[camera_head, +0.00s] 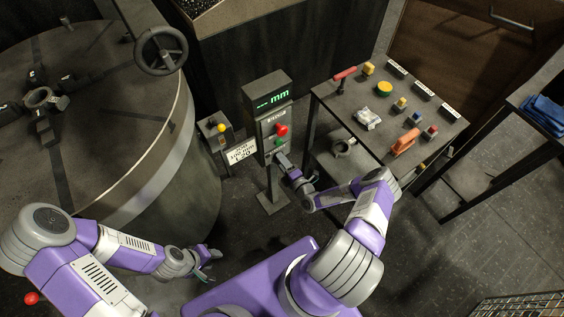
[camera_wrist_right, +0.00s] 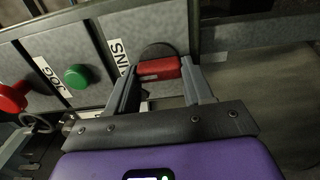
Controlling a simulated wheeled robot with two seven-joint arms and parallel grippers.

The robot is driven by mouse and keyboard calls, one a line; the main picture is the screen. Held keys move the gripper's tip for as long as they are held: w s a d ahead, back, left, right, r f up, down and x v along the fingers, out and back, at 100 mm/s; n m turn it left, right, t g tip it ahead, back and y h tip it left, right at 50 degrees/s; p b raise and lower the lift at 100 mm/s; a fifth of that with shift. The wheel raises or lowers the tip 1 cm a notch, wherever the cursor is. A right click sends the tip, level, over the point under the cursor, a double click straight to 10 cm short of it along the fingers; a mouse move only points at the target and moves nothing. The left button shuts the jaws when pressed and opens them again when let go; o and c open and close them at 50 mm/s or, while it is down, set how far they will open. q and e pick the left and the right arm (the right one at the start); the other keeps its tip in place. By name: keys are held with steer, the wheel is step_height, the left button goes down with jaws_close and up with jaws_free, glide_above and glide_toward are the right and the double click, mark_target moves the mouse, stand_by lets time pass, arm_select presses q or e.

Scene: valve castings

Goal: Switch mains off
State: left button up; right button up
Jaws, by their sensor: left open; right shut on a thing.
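The mains switch has a red bar handle (camera_wrist_right: 158,69) on a dark round base, beside a partly covered label ending in "INS". In the wrist view the handle lies crosswise between the fingers of my right gripper (camera_wrist_right: 160,75), which is shut on it. In the head view my right gripper (camera_head: 282,160) is at the lower front of the grey control post (camera_head: 262,113) and hides the switch. My left gripper (camera_head: 211,262) is open and empty, low beside the round table.
A green button (camera_wrist_right: 77,77) and red knob (camera_wrist_right: 12,97) sit beside the switch. The post has a lit green display (camera_head: 272,99). A small box with a yellow button (camera_head: 221,127) stands left.

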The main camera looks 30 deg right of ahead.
steer(key=o, duration=1)
steer(key=shift+o, duration=0.2)
steer(key=s+p, duration=0.1)
steer(key=s, duration=0.6)
steer(key=shift+s+d, duration=0.3)
steer(key=shift+d, duration=0.05)
